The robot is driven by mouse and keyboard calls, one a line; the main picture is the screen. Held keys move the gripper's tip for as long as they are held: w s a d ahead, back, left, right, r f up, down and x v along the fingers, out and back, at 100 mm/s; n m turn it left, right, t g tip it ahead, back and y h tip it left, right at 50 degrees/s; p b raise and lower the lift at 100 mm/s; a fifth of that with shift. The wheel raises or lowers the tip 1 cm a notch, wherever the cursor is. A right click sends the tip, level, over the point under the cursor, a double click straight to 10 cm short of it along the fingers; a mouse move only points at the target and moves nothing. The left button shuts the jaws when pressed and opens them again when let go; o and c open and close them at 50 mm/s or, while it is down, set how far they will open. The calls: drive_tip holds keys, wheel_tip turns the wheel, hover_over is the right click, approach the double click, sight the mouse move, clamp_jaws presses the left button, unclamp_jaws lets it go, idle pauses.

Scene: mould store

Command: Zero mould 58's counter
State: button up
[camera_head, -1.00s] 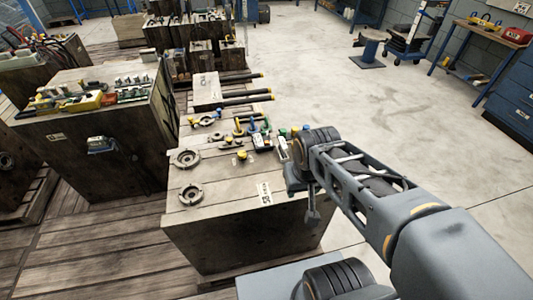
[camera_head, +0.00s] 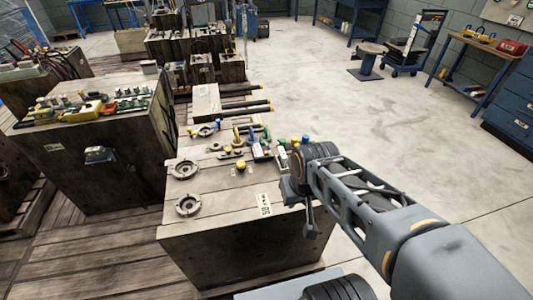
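Mould 58 (camera_head: 225,243) is the dark steel block in the middle, with a pale top. A white label (camera_head: 264,205) on its top reads 58, turned on its side. Two round rings, yellow and blue fittings and small dark blocks lie on its top. I cannot make out for certain which part is its counter. My gripper (camera_head: 310,221) hangs at the end of my arm over the right edge of the block, pointing down. It is small and seen edge-on, so I cannot tell its opening or any contact.
Another mould (camera_head: 100,190) stands close on the left, with a small box (camera_head: 98,155) on its side. Several moulds stand at the back. Dark rods (camera_head: 245,106) stick out behind mould 58. The concrete floor (camera_head: 420,140) on the right is clear up to a workbench (camera_head: 478,50).

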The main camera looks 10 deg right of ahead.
clamp_jaws()
idle(1.3)
